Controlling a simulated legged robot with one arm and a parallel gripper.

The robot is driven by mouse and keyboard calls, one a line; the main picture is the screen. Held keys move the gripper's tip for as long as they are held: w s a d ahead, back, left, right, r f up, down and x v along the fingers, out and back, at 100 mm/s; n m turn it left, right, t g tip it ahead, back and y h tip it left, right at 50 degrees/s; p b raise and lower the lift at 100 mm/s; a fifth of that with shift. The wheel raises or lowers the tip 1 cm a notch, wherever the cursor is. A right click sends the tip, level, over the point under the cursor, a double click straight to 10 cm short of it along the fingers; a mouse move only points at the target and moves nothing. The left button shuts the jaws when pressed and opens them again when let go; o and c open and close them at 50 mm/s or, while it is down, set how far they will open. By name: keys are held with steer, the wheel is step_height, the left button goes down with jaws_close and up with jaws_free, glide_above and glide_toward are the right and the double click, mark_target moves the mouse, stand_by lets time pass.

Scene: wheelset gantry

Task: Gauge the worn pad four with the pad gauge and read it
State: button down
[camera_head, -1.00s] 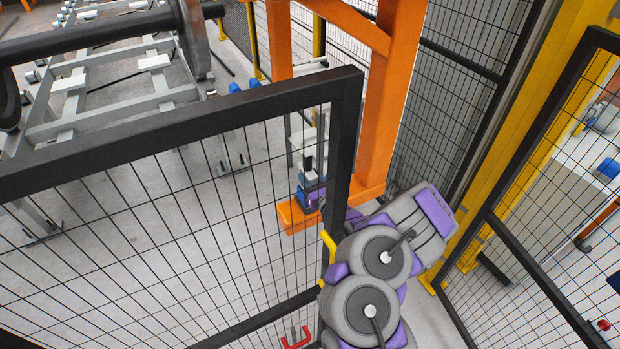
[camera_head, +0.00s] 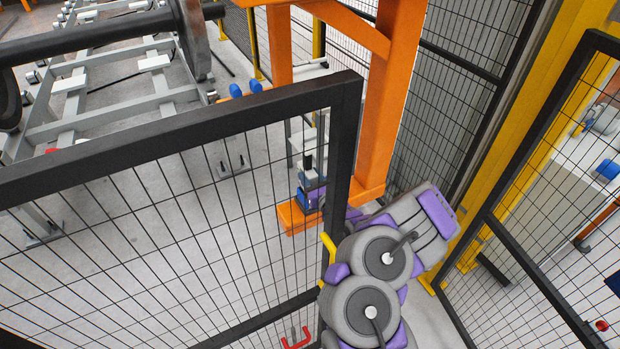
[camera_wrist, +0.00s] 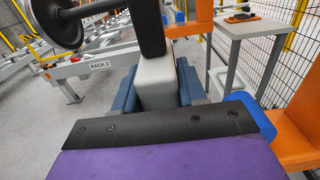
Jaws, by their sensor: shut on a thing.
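My gripper (camera_wrist: 155,95) has its blue jaws shut on a pale grey block (camera_wrist: 156,72) with a black upper part. I cannot tell from these views whether this block is the pad gauge. In the head view my gripper (camera_head: 311,190) is low beside the orange gantry post, seen past the dark fence frame, with the grey and black piece (camera_head: 309,160) standing upright in it. No gauge reading is legible. Worn pad four cannot be made out in either view.
A dark mesh fence panel (camera_head: 180,150) stands in front of my arm, close to it. The orange post (camera_head: 390,100) rises behind. In the wrist view, a wheel (camera_wrist: 62,24), the RACK 2 frame (camera_wrist: 100,66) and a small grey table (camera_wrist: 250,27) with an orange and black item (camera_wrist: 242,16) show.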

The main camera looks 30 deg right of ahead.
steer(key=shift+r+p, duration=3)
steer(key=shift+r, duration=0.95)
steer(key=s+a+n+g+y+b, duration=0.3)
steer(key=a+n+y+b, duration=0.2)
steer(key=a+y, duration=0.2)
steer(key=s+a+n+g+y+b, duration=0.3)
steer(key=a+y, duration=0.4)
steer(key=a, duration=0.5)
steer(key=n+g+b, duration=0.1)
steer(key=n+b, duration=0.1)
steer(key=shift+s+f+g+b, duration=0.25)
steer(key=shift+f+g+b, duration=0.05)
steer(key=shift+f+b, duration=0.1)
